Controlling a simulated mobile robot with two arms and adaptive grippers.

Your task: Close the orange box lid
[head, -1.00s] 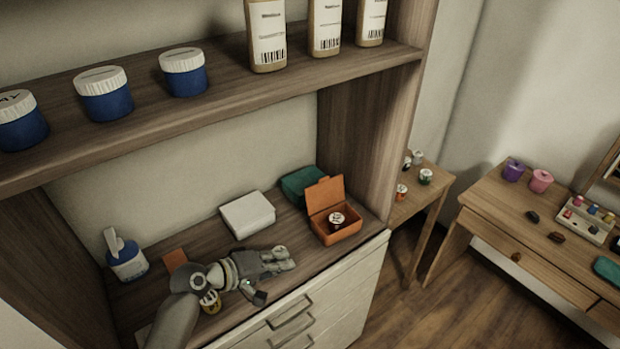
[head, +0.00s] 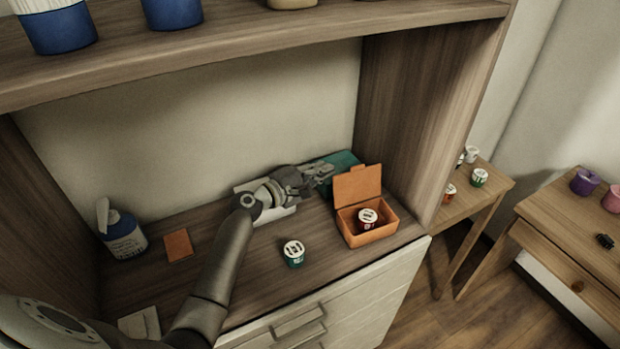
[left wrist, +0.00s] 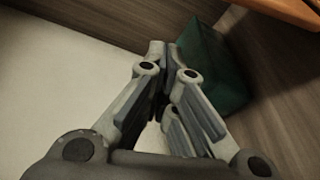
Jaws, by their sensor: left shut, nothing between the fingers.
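The orange box (head: 372,236) stands on the cabinet's lower shelf near its right end. Its lid (head: 357,184) is open and stands upright at the back edge. A small cup with a white top (head: 368,217) sits inside the box. My left gripper (head: 328,172) is shut and empty, to the left of the raised lid and in front of the green box (head: 340,163). In the left wrist view, the fingers (left wrist: 165,55) point at the green box (left wrist: 210,70), and an orange edge (left wrist: 290,10) shows at the top right. My right gripper is not in view.
A white box (head: 277,215) lies partly under my left wrist. A green cup with a white top (head: 293,253) stands left of the orange box. A blue-and-white bottle (head: 122,232) and a flat orange piece (head: 178,246) are at the left. The upper shelf (head: 270,35) overhangs.

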